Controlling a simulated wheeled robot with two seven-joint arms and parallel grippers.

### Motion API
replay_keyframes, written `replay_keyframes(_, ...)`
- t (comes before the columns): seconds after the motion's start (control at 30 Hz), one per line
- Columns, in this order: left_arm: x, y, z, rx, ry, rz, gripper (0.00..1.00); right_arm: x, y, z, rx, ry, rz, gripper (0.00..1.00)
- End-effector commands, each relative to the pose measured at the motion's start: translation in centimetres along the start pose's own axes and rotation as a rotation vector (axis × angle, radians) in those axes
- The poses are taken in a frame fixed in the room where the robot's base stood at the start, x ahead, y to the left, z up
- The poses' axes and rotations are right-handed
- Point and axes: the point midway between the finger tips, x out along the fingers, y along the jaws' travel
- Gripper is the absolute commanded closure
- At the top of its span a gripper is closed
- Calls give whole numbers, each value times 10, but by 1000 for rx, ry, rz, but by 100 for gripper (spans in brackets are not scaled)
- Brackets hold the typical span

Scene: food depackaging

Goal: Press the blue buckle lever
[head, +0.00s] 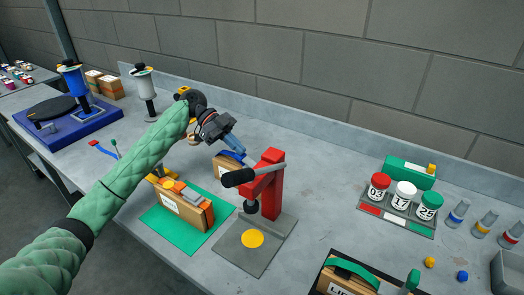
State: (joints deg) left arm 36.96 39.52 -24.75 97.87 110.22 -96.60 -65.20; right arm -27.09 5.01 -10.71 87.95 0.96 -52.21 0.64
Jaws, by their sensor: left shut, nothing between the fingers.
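A wooden box (224,168) stands behind the red lever press, with a blue part (231,155) across its top that looks like the blue buckle. The press and my gripper partly hide it, and I cannot make out the lever's exact shape. My left gripper (240,151) reaches in from the left and points down at the blue part. Its fingers are shut with nothing between them. The fingertips are at or just above the blue part; I cannot tell whether they touch it. My right gripper is not in view.
The red press (270,184) with its black-gripped handle stands close in front of the gripper. A box with orange parts (181,208) sits on a green mat (160,225) below my arm. Labelled jars (404,194) stand in a tray at right.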

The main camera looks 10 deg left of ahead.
Motion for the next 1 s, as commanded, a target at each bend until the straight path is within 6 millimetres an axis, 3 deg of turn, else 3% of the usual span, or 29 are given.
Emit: replay_keyframes(1.0, 14, 0, -9, 2, 0, 0, 100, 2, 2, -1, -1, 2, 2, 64)
